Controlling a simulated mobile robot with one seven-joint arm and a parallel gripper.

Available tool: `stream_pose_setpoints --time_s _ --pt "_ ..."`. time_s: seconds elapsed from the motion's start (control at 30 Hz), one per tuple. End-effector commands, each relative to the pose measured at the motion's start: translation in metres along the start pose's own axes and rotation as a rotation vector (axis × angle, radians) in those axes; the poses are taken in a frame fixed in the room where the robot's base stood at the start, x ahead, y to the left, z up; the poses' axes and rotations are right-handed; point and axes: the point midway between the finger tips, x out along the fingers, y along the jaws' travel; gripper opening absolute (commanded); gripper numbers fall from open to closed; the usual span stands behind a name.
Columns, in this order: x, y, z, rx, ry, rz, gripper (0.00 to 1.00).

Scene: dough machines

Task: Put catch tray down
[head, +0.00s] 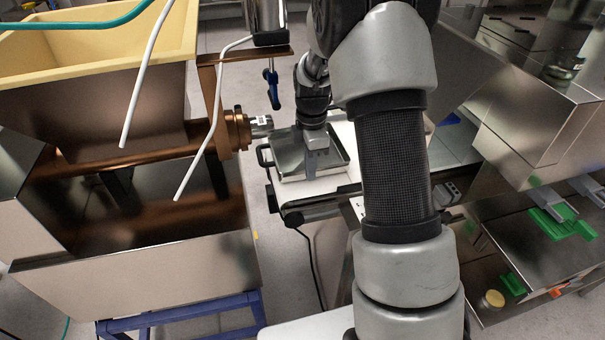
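The catch tray (290,160) is a shallow metal tray with a raised rim and a dark handle at its left side. It is at the middle of the head view, at the end of a pale surface (342,131). My gripper (312,168) points down over the tray's inside, and its lower part overlaps the tray in the picture. The fingertips are too small and hidden to tell whether they are open or closed on the tray. I cannot tell whether the tray rests on the surface or is slightly above it.
A copper-coloured pipe outlet (238,130) of the dough machine stands just left of the tray, below a yellow-rimmed hopper (90,45). A metal cabinet (545,110) and green items (560,222) are at the right. Grey floor (285,265) shows between the machines.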

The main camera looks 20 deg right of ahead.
Motion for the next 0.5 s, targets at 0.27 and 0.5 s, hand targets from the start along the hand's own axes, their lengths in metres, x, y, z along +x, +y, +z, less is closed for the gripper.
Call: stream_pose_setpoints --time_s 0.27,0.5 --pt "0.0022 0.0004 0.0030 -0.001 0.000 0.002 0.00" --pt "0.0060 -0.0002 0.0029 -0.001 0.000 0.001 0.12"
